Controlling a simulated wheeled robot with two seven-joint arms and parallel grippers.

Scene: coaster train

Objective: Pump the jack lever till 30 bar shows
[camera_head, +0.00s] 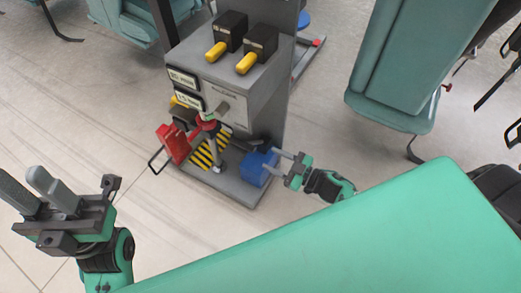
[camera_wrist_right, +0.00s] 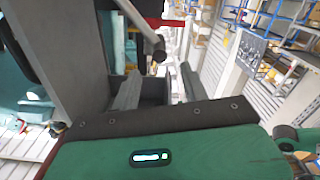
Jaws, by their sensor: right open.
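My right gripper (camera_head: 284,163) is open and empty, beside a blue box (camera_head: 257,167) at the cabinet's foot. My left gripper (camera_head: 25,180) is open and empty at lower left, far from the cabinet.
Two yellow-handled black blocks (camera_head: 230,30) sit on the cabinet top. A red box (camera_head: 174,143) stands at its left, by a yellow-black striped patch (camera_head: 201,158). A teal seat (camera_head: 400,75) stands to the right. The tiled floor between left gripper and cabinet is mostly clear.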

